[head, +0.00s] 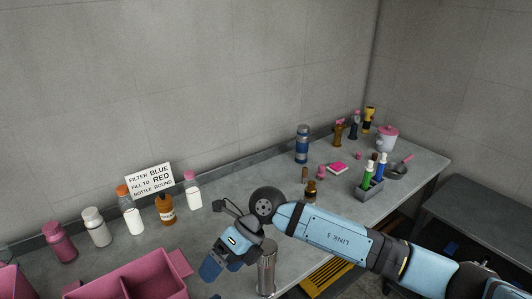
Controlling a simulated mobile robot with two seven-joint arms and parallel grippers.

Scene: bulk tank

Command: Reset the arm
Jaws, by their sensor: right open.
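My right arm reaches in from the lower right over the counter (240,191). Its gripper (213,267) points down and to the left, above the counter's front part. The gripper is open, and I see nothing between its fingers. A metal cylinder (266,270) stands just right of the gripper and is partly hidden by the arm. My left gripper is out of view.
A pink bin (133,282) lies left of the gripper. Several bottles, including an amber one (166,209), stand along the wall by a sign (151,180). A marker holder (369,187) and a pink-lidded jar (387,139) are farther right. A lower grey table (490,185) stands at right.

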